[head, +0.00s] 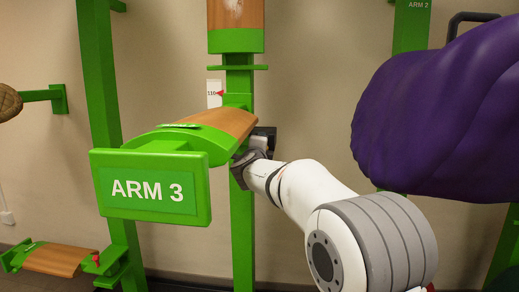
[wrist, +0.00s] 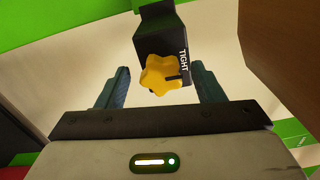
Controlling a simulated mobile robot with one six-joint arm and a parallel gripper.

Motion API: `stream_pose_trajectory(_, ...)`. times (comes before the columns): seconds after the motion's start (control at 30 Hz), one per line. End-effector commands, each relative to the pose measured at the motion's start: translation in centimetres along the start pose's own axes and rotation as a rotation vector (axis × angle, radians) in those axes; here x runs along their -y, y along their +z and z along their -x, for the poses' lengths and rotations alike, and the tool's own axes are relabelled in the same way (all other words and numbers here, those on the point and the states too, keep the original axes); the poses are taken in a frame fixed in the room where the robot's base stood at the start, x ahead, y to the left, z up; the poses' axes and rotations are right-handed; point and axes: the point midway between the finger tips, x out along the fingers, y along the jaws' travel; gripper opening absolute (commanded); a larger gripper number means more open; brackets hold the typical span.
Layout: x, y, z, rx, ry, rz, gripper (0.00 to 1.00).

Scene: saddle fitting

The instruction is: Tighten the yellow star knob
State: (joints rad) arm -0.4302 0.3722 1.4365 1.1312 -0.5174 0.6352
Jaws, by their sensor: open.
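The yellow star knob (wrist: 161,75) shows in the wrist view on the end of a black block marked TIGHT (wrist: 160,35). A dark mark lies across the knob's right side, near the word. My gripper (wrist: 160,88) is open, with one finger on each side of the knob and visible gaps between. In the head view my gripper (head: 254,150) is partly hidden behind the wood-topped arm labelled ARM 3 (head: 150,190). The knob is hidden there.
The wooden top (head: 222,121) and a green post (head: 241,220) stand close to my gripper. A large purple bundle (head: 440,110) hangs at the right. A lower wood-topped arm (head: 60,260) is at the bottom left.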

Motion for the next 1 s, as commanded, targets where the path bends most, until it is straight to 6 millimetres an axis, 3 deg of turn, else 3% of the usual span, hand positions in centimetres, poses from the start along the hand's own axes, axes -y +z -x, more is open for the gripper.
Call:
stream_pose_trajectory(0.5, 0.1, 0.0, 7.1, 0.001, -0.001, 0.000, 0.61)
stream_pose_trajectory(1.0, 0.6, -0.4, 7.8, 0.013, 0.014, 0.030, 0.61)
